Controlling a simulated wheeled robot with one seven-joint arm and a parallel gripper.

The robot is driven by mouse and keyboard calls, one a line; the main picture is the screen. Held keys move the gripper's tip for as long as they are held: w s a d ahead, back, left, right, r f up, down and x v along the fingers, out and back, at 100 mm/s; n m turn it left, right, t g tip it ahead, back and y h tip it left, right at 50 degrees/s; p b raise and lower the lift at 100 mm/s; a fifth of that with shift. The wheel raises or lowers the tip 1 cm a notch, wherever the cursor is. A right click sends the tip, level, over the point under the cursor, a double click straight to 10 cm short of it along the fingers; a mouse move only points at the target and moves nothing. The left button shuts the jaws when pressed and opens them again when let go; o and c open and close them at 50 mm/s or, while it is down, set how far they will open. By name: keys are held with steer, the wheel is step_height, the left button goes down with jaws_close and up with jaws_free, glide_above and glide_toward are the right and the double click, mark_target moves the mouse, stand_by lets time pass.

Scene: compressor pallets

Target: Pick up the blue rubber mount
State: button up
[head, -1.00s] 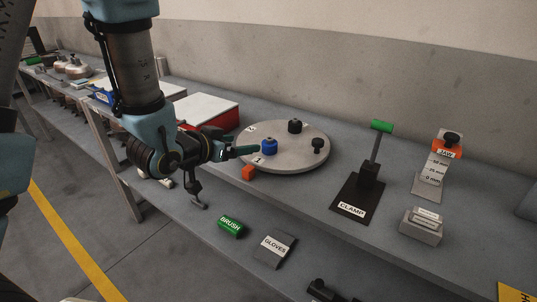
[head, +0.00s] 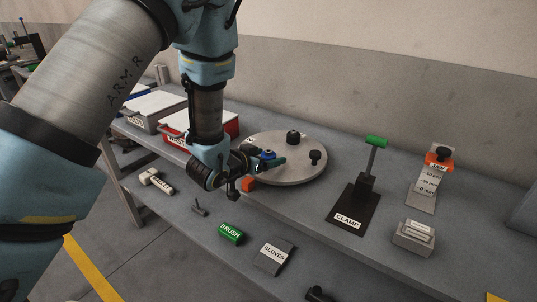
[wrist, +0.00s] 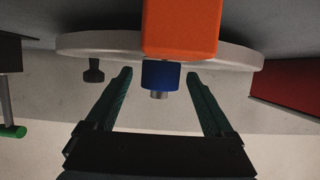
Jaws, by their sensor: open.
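In the head view the blue mount (head: 267,154) is mostly hidden behind my gripper (head: 268,163), which is at the left edge of the turntable (head: 300,172). In the wrist view my gripper (wrist: 159,75) is open, with one green finger on each side of the mount and nothing visibly held. I cannot tell whether a finger touches it.
An orange block (head: 249,183) sits by the turntable's front-left edge; it fills the top middle of the wrist view (wrist: 181,28). Two black knobbed parts (head: 293,137) (head: 315,157) stand on the turntable. A clamp (head: 364,190) stands to the right, a red bin (head: 175,138) to the left.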

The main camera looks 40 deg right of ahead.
steer(key=shift+w+d+f, duration=0.1)
steer(key=shift+d+f, duration=0.05)
steer(key=shift+d, duration=0.05)
steer(key=shift+c, duration=0.3)
jaws_close()
stand_by(0.3)
